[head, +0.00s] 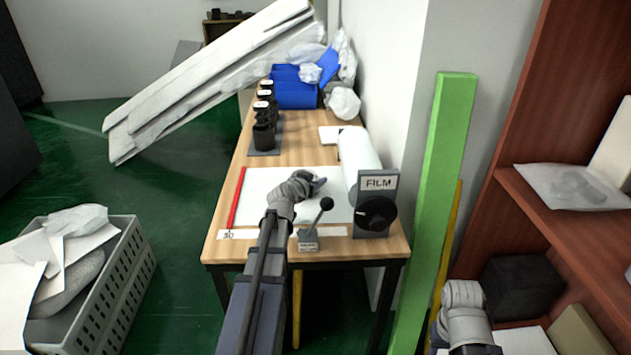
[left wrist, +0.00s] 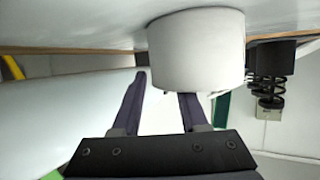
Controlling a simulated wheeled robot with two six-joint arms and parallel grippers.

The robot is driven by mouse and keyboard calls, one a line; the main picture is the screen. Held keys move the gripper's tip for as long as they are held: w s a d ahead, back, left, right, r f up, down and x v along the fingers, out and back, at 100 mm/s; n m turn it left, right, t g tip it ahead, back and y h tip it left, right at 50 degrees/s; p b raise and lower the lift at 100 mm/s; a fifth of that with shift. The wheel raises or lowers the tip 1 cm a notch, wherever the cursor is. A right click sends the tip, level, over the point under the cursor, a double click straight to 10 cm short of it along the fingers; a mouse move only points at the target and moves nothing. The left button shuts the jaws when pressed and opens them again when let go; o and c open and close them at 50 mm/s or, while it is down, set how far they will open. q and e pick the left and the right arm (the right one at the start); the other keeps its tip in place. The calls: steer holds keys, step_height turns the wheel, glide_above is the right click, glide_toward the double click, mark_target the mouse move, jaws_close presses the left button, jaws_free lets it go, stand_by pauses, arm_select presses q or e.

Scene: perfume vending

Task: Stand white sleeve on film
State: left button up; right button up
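The white sleeve (left wrist: 196,50) is a short, wide cylinder in the left wrist view, which shows it upside down. It appears upright, with its base at the white film sheet (left wrist: 90,22). My left gripper (left wrist: 163,82) has its fingers apart. One fingertip is beside the sleeve's edge, and the other disappears behind its near wall. In the head view, my left gripper (head: 318,183) is low over the film (head: 262,187), and I cannot make out the sleeve there. My right arm shows at lower right, but its fingers do not.
The film roll (head: 358,160) lies along the table's right side, behind the FILM stand (head: 377,198) with its black knob. A ball-topped lever (head: 318,215) stands at the front. A red strip (head: 236,198) edges the film. Black bottles (head: 264,128) and blue bins (head: 293,92) stand farther back.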

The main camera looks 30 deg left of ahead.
arm_select(q)
steer(key=shift+o, duration=0.6)
steer(key=p+v, duration=0.4)
steer(key=v, duration=0.8)
